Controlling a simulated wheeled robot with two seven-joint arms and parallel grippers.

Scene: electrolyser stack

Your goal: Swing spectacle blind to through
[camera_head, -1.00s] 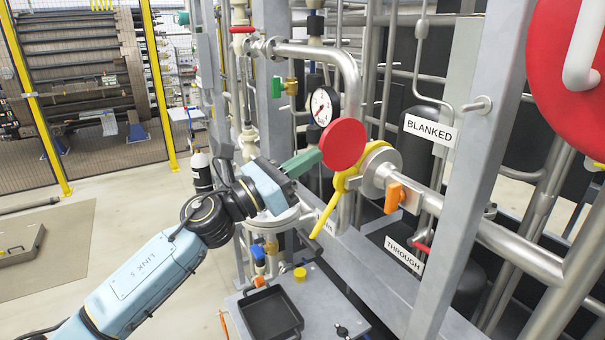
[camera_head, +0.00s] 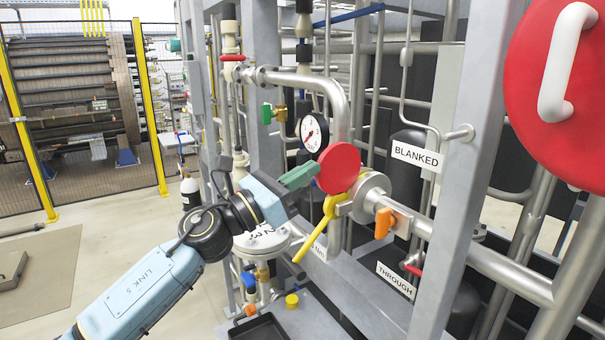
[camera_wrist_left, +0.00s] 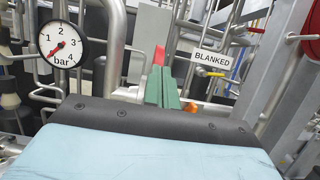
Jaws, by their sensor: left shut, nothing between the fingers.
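The spectacle blind shows a red disc (camera_head: 339,168) at the pipe joint, left of the round steel flange (camera_head: 372,197). A yellow part (camera_head: 316,230) runs from the flange down to the left. My left gripper (camera_head: 314,170) has green fingers, shut and empty. Its tips are at the disc's left edge; I cannot tell if they touch. In the left wrist view a red part (camera_wrist_left: 159,55) shows just beyond the green fingertips (camera_wrist_left: 160,73). The BLANKED label (camera_head: 416,156) is above the THROUGH label (camera_head: 395,280) on the right. My right gripper is not in view.
A pressure gauge (camera_head: 313,132) and a bent pipe (camera_head: 335,92) stand close behind the gripper. An orange handle (camera_head: 384,223) is right of the flange. A grey frame post (camera_head: 463,180) and a large red disc with a white handle (camera_head: 555,70) are farther right.

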